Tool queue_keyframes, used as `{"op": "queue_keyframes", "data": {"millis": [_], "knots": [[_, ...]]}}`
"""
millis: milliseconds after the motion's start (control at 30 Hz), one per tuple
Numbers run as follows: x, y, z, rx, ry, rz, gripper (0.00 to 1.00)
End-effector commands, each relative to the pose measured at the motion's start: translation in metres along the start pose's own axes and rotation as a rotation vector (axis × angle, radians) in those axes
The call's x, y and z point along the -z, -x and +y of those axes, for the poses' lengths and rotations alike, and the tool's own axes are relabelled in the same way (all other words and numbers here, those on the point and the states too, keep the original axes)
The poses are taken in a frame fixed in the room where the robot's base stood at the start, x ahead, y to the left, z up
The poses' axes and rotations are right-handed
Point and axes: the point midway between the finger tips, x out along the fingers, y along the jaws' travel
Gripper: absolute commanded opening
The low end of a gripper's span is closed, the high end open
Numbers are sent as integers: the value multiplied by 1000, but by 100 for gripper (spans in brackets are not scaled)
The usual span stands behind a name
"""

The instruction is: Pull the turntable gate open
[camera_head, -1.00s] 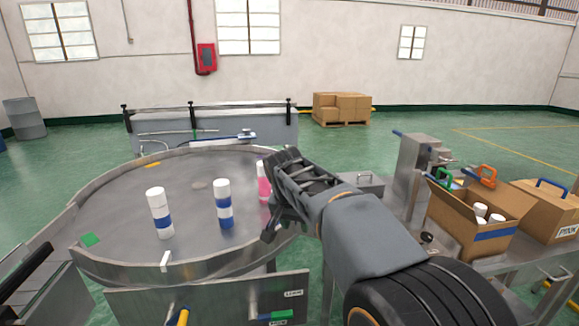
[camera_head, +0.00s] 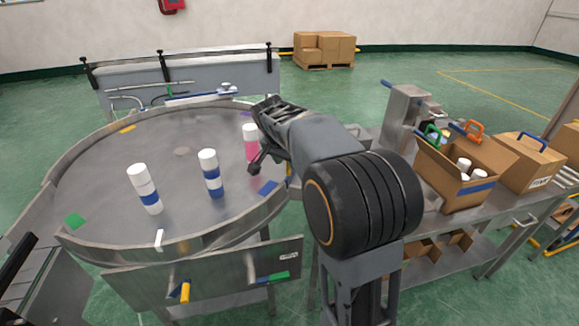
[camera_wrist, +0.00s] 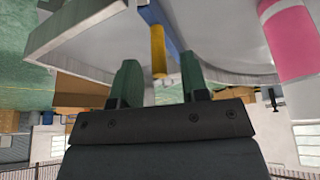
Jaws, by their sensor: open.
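The round grey turntable (camera_head: 110,165) has a raised metal rim. My gripper (camera_head: 260,138) is at its right side, beside a pink can with a white top (camera_head: 250,143). In the wrist view my gripper (camera_wrist: 160,72) is open, and a yellow bar (camera_wrist: 158,48) shows between its fingers. The bar hangs from a blue strip (camera_wrist: 160,15) at the turntable's rim, and looks like the gate's handle. I cannot tell whether the fingers touch it. The pink can (camera_wrist: 291,40) is right of the fingers there. In the head view my arm hides the gate area.
Two white-and-blue cans (camera_head: 145,189) (camera_head: 211,174) stand on the turntable. A front panel (camera_head: 215,275) carries yellow and green handles. On the right, a bench (camera_head: 440,228) holds a machine (camera_head: 402,120) and cardboard boxes (camera_head: 468,168).

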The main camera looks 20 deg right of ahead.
Motion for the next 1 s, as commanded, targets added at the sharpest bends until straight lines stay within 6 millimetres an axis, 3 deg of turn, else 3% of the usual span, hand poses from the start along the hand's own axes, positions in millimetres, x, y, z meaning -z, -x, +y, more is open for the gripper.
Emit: {"op": "queue_keyframes", "data": {"millis": [300, 700, 1000], "knots": [[1, -32, 2, -2, -4, 0, 41], [1, -36, 1, -1, -3, 0, 41], [1, -36, 1, 0, -3, 0, 12]]}}
